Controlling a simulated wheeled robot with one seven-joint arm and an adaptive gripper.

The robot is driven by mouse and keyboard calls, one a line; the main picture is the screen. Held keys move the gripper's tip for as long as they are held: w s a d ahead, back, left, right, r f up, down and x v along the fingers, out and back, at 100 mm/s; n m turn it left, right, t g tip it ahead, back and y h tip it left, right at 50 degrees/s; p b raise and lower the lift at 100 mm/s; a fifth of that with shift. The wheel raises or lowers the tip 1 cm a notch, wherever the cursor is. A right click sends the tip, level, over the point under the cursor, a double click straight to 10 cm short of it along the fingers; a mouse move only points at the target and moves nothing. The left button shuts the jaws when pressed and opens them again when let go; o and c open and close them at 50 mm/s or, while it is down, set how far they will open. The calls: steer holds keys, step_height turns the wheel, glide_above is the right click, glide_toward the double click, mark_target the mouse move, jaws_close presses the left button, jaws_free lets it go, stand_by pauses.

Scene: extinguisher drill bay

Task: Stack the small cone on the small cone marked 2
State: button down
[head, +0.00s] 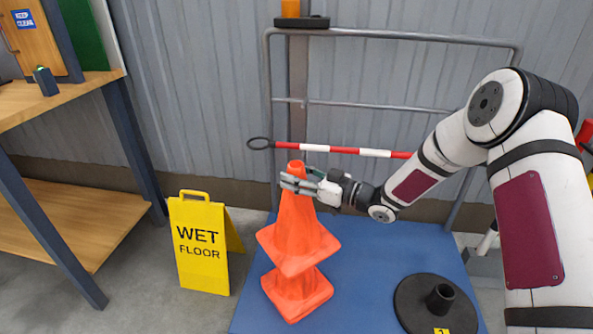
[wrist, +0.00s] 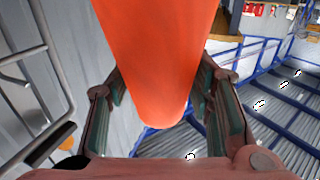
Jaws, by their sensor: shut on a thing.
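My gripper (head: 298,184) is shut on the upper part of an orange small cone (head: 296,238), which is upright. In the wrist view the cone (wrist: 158,60) fills the space between the two fingers. Directly below it in the head view, a second orange cone (head: 297,297) stands on the blue platform. Only its square base and lower part show; the held cone hides the rest. The held cone's base is clearly above the lower base. I cannot tell whether the held cone is around the lower one or touching it. No number 2 shows.
A black round base (head: 412,303) with a yellow tag marked 1 sits on the blue platform (head: 357,262) at right. A grey rail with a red-white bar (head: 345,151) stands behind. A yellow wet floor sign (head: 200,247) and a wooden bench (head: 62,98) are at left.

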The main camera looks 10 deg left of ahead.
mark_target(295, 199)
steer(key=shift+f+b, duration=2)
steer(key=shift+f, duration=1.75)
steer(key=shift+s, duration=0.25)
steer(key=shift+s+a, duration=0.1)
steer(key=shift+s, duration=0.1)
steer(key=shift+w+d, duration=0.2)
steer(key=shift+w, duration=0.3)
steer(key=shift+f, duration=0.1)
